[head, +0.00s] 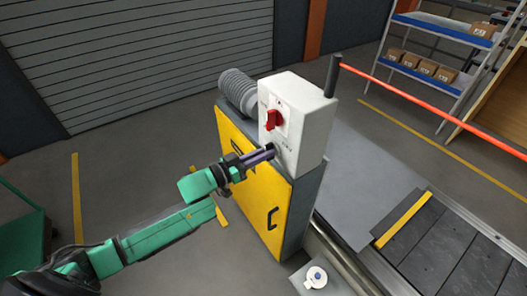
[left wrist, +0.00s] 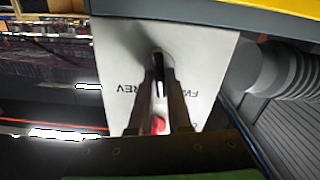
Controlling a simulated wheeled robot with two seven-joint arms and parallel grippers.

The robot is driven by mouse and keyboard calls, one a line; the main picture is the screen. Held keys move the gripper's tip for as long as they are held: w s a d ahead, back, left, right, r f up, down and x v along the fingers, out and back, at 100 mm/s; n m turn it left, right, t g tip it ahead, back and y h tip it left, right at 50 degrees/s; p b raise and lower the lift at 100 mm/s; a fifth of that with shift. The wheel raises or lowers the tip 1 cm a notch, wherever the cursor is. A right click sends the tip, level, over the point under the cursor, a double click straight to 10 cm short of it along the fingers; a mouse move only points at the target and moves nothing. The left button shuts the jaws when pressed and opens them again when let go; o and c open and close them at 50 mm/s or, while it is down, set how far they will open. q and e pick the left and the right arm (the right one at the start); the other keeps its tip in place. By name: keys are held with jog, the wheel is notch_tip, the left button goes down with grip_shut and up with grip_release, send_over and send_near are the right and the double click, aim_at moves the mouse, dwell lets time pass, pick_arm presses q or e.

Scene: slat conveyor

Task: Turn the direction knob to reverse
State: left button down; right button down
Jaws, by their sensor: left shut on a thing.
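The white control box (head: 308,118) stands on a yellow cabinet in the head view. Its dark direction knob (head: 270,147) sits low on the face, mostly hidden by my left gripper (head: 262,155). In the left wrist view, which sees the box upside down, the knob (left wrist: 158,75) is between the two fingers of my left gripper (left wrist: 161,88), which is shut on it. REV shows to the left of the knob there, and part of FWD to its right. I cannot tell which label the knob points to. My right gripper is not in view.
A red rotary switch (head: 272,119) is above the knob. The yellow cabinet (head: 266,198) is below the box. A ribbed grey motor (head: 239,91) is behind it. The slat conveyor (head: 440,257) runs at the lower right, with a red rail (head: 432,107) above. Open floor lies left.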

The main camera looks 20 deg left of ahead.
pick_arm(q)
jog(key=m, duration=1)
jog(key=shift+s+d+b, duration=0.15)
jog(key=shift+b, duration=0.15)
dwell(0.4)
jog(key=c, duration=0.9)
grip_release()
jog(key=shift+o, duration=0.2)
jog(key=v, duration=1.4)
jog(key=shift+s, duration=0.25)
